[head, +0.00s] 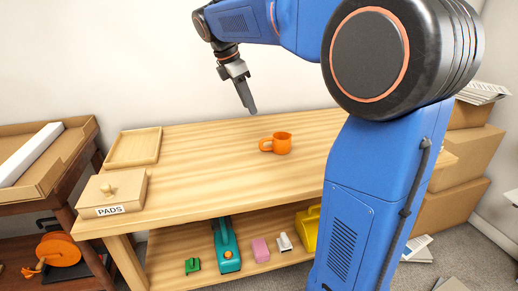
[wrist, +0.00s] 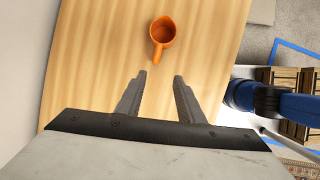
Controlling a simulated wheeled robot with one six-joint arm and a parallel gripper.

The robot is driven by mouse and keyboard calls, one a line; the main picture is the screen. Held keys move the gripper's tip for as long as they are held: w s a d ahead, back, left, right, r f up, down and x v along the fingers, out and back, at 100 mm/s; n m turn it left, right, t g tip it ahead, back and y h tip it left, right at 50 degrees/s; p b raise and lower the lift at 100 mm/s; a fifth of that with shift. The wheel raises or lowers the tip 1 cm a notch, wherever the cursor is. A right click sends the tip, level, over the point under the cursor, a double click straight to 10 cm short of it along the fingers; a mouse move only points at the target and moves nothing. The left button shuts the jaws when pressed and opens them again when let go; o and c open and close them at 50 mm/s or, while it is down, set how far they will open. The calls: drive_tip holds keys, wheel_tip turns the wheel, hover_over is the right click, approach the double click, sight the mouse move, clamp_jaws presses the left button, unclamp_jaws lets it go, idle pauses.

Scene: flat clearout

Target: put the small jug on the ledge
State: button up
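The small orange jug (head: 281,143) stands upright on the wooden table top, its handle pointing left in the head view. In the wrist view the jug (wrist: 163,31) lies beyond the fingertips, with its handle pointing toward them. My gripper (head: 250,108) hangs above the table, to the left of the jug and higher than it. In the wrist view my gripper (wrist: 160,76) has its two fingers apart with nothing between them. I cannot tell which surface is the ledge.
A shallow wooden tray (head: 133,147) and a box labelled PADS (head: 112,194) sit at the table's left end. A lower shelf (head: 175,246) holds a teal item (head: 226,246) and other small things. Cardboard boxes (head: 452,165) stack at right. The table's middle is clear around the jug.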

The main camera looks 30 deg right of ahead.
drive_tip(key=w, duration=0.2)
approach(274, 144)
drive_tip(key=w+a+f, duration=0.2)
drive_tip(key=a, duration=0.1)
drive_tip(key=shift+n, duration=0.4)
drive_tip(key=shift+x, duration=2.95)
drive_tip(key=shift+a, duration=0.15)
drive_tip(key=shift+c, duration=0.3)
clamp_jaws()
